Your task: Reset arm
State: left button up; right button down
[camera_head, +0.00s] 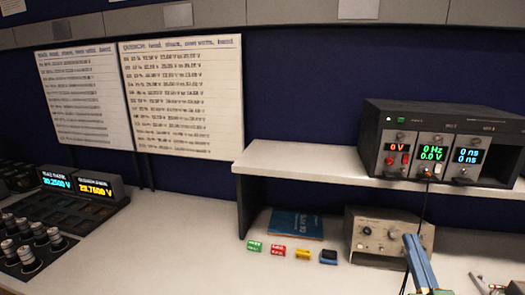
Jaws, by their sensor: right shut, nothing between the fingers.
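My right gripper (413,242) comes in at the lower right edge, with its long blue fingers pointing up and to the left. The fingers are together and hold nothing. It is in front of the beige instrument box (372,233) under the shelf. I cannot tell whether it touches anything. My left gripper is not in view.
A white shelf (300,165) carries a black instrument (385,120) with lit displays. Small coloured blocks, including a red one (277,251), and a blue booklet (295,224) lie below. Black knobbed equipment (50,262) stands left. The bench (170,240) is clear between.

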jog(key=s+a+f+n+g+y, duration=0.1)
jog(key=s+a+f+g, duration=0.2)
jog(key=f, duration=0.5)
jog(key=s+a+f+n+g+y, duration=0.1)
jog(key=s+a+f+g+y, duration=0.1)
jog(key=f, duration=0.7)
jog(key=s+a+f+g+y, duration=0.1)
jog(key=s+a+f+g, duration=0.3)
jog(key=f+g, duration=0.4)
jog(key=shift+s+a+f+n, duration=0.2)
jog(key=shift+a+n, duration=0.2)
jog(key=shift+a, duration=0.3)
jog(key=s+a+f+n+g, duration=0.1)
jog(key=s+a+f+g, duration=0.15)
jog(key=s, duration=0.25)
jog(key=s+a+f+g, duration=0.1)
jog(key=s+f+g, duration=0.2)
jog(key=s, duration=0.2)
notch_tip(320, 180, down, 24)
jog(key=s+g+b, duration=0.1)
jog(key=s+b, duration=0.2)
jog(key=b, duration=0.3)
jog(key=s+d+f+g+b, duration=0.1)
jog(key=s+f+b, duration=0.3)
jog(key=s+f, duration=0.7)
jog(key=shift+d+f+n+y, duration=0.3)
jog(key=shift+d+f, duration=0.35)
jog(key=shift+d, duration=0.2)
